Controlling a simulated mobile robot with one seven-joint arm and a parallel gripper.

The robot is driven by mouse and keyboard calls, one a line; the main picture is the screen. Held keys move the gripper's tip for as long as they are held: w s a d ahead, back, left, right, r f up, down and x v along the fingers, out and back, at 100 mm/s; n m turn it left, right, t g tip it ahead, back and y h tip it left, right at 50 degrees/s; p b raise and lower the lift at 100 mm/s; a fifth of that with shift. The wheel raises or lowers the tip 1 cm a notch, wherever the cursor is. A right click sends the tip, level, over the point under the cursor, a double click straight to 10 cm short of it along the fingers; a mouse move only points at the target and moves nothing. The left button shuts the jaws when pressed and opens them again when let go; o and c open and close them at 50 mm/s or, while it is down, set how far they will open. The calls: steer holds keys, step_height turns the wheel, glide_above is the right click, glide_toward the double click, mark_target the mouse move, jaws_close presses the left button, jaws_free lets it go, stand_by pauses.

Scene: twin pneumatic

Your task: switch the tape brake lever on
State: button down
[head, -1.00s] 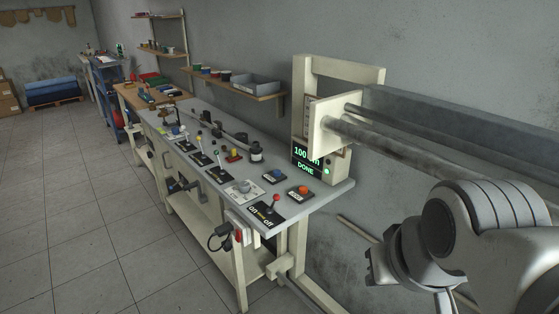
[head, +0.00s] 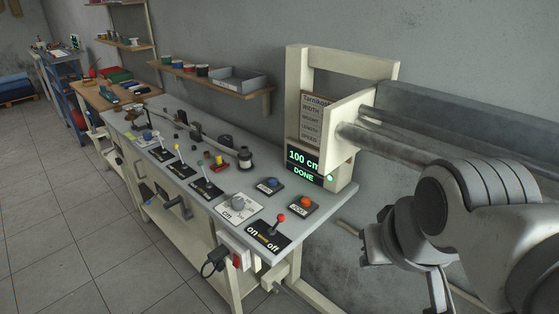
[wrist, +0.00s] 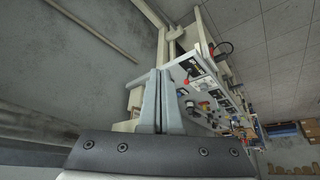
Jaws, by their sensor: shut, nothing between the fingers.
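A lever with a red knob (head: 281,217) stands on a black plate (head: 262,243) marked "on" at left and "off" at right, at the bench's near corner. It leans right, toward "off"; the small yellow word between is unreadable. It also shows in the wrist view (wrist: 186,82). More levers on black plates stand farther back, one with a yellow knob (head: 177,147) and one with a green knob (head: 218,160). Their labels are too small to read, so I cannot tell which is the tape brake. My gripper (head: 368,250) is shut and empty, to the right of the bench and apart from every lever.
A blue button (head: 271,183), an orange button (head: 305,201) and a grey "cm" dial (head: 238,203) sit near the red lever. A display (head: 304,166) reads "100 cm DONE". A machine frame with rails (head: 430,145) rises behind my arm. The floor left of the bench is clear.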

mark_target(278, 223)
stand_by(0.4)
steer(key=w+a+f+m+y, duration=0.1)
steer(key=w+f+m, duration=0.2)
steer(key=w, duration=0.3)
steer(key=w+a+f+m+g+y, duration=0.1)
steer(key=w+a+f+m, duration=0.1)
steer(key=w+m, duration=0.3)
steer(key=w+a+f+m+y, duration=0.1)
steer(key=w+f+m, duration=0.3)
steer(key=w, duration=0.4)
steer(key=shift+a+f+b, duration=0.35)
steer(key=shift+a+f, duration=0.15)
steer(key=shift+a, duration=0.05)
steer(key=w+a+f, duration=0.4)
steer(key=w+f, duration=0.3)
steer(key=f, duration=0.1)
steer(key=shift+a+b, duration=0.4)
steer(key=shift+r+g+p, duration=0.1)
steer(key=shift+g+p, duration=0.2)
steer(key=shift+p, duration=0.2)
